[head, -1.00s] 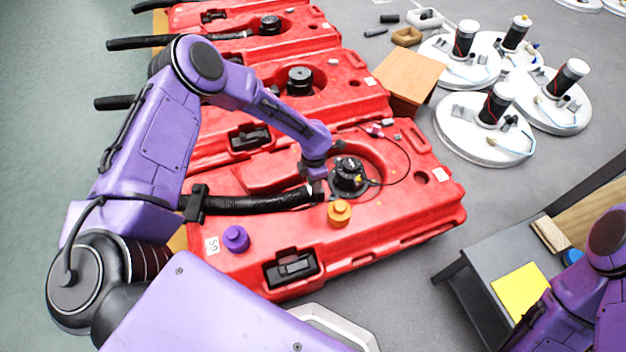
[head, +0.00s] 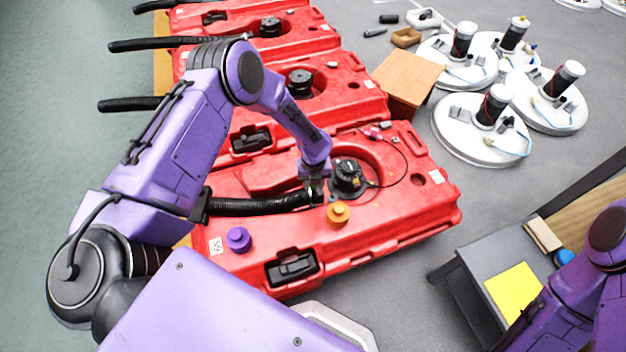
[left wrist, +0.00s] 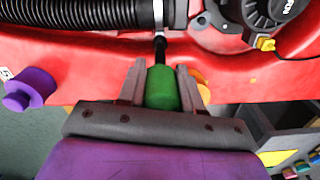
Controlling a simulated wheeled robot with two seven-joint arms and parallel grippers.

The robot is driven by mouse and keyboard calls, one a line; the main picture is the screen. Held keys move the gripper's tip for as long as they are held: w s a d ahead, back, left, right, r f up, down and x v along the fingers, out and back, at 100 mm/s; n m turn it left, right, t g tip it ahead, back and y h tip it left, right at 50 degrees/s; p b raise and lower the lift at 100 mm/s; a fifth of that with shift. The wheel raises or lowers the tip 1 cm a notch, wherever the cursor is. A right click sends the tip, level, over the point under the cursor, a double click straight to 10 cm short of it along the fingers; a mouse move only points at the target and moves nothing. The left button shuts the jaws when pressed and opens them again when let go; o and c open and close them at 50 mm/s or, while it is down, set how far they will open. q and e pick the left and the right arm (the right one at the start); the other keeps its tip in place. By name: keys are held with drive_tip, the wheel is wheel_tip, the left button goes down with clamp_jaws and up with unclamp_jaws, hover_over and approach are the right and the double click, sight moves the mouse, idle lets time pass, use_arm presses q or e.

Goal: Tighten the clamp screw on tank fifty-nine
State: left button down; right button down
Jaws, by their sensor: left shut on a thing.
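Tank fifty-nine (head: 400,222) is the nearest red tank, with a "59" label at its left end. A black ribbed hose (head: 255,206) runs along it to a fitting beside the round black cap (head: 348,178). In the left wrist view, a silver clamp band (left wrist: 158,16) circles the end of the hose. My left gripper (head: 314,192) is over that hose end, shut on the green handle of a screwdriver (left wrist: 161,90). Its dark shaft points at the clamp; its tip appears to meet the clamp's screw, but contact is unclear. My right gripper is out of view.
A purple knob (head: 238,239) and an orange knob (head: 338,213) stand on the tank near my left gripper. More red tanks lie behind. White round lids (head: 470,148) lie on the floor at right. A grey table (head: 470,262) with a yellow sheet stands at lower right.

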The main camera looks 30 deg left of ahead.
use_arm(q)
drive_tip(key=n, duration=0.8)
drive_tip(key=shift+r+p, duration=0.1)
drive_tip(key=shift+p, duration=0.3)
drive_tip(key=n, duration=0.6)
drive_tip(key=shift+n+p, duration=0.3)
drive_tip(key=shift+n, duration=0.1)
drive_tip(key=n, duration=1.1)
drive_tip(key=shift+f, duration=0.5)
drive_tip(key=shift+f+b, duration=0.3)
drive_tip(key=shift+b, duration=0.1)
drive_tip(key=shift+f, duration=0.1)
